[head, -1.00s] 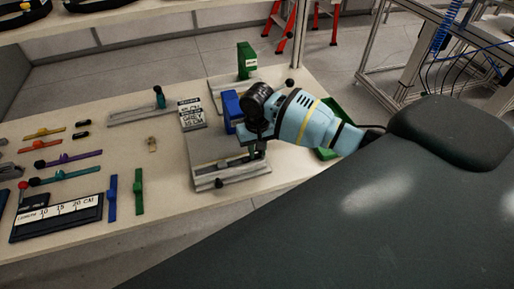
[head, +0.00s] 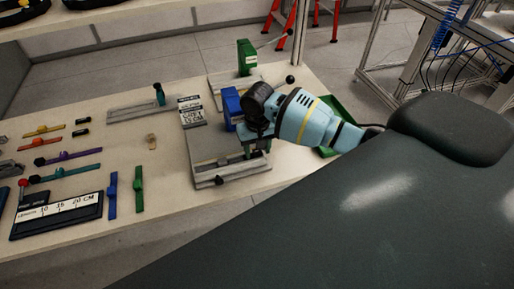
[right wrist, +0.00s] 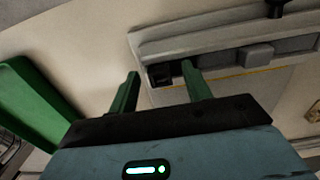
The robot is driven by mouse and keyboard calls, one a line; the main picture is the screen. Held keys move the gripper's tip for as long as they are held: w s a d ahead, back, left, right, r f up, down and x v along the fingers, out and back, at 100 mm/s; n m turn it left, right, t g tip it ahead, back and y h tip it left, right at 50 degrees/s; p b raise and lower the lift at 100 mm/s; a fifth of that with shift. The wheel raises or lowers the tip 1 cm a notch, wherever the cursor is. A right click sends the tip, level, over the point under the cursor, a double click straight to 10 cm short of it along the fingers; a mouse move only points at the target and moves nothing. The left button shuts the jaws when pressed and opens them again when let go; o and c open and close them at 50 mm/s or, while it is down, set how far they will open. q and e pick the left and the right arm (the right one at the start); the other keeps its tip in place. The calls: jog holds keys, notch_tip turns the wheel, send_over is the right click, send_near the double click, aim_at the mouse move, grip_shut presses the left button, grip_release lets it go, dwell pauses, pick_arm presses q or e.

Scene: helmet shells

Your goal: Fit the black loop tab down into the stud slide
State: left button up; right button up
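My right gripper (head: 252,154) points down over the right part of a grey slide fixture (head: 215,160) on the table. In the right wrist view, its two green fingers (right wrist: 160,68) stand well apart. A small black piece (right wrist: 160,74), which may be the loop tab, shows at the grey slide channel (right wrist: 225,68), between the fingertips and closer to the right one. I cannot tell whether it sits down in the channel or is touched. A grey block (right wrist: 258,54) sits farther along the channel. My left gripper is out of view.
A blue block (head: 232,103) stands behind the fixture, with a printed card (head: 191,112) beside it. A green stand (head: 246,58) is farther back and a green bin (head: 333,112) is to the right. Coloured strips (head: 65,157) and a ruler board (head: 58,213) lie left.

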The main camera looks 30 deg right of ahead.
aim_at(257, 151)
notch_tip(257, 151, up, 8)
jog(key=shift+f, duration=0.1)
dwell(0.4)
jog(key=shift+f, duration=0.1)
dwell(0.6)
